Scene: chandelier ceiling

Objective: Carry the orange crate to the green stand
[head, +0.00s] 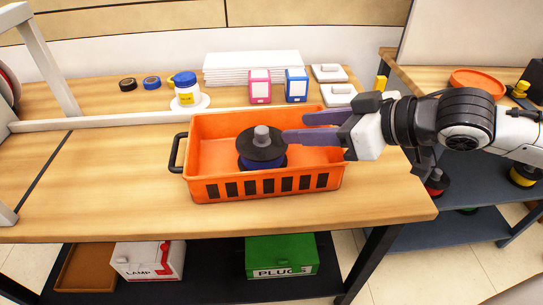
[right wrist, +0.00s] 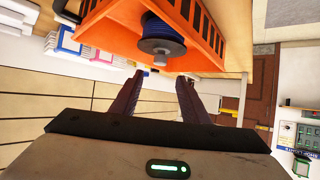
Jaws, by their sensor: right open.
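The orange crate (head: 210,190) sits on the wooden workbench and has a black handle (head: 176,153) on its left end. A spool with a black flange and blue winding (head: 263,146) stands inside it; the spool also shows in the right wrist view (right wrist: 160,42). My right gripper (head: 293,127) reaches in from the right, over the crate's right part. Its fingers are apart with nothing between them, near the spool's top. The gripper and arm cover the crate's right end. My left gripper is out of view. I cannot make out a green stand in either view.
Behind the crate are a blue-capped jar (head: 187,92), a pink box (head: 260,87), a blue box (head: 297,85) and white stacked sheets (head: 252,66). The bench left of the crate is clear.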

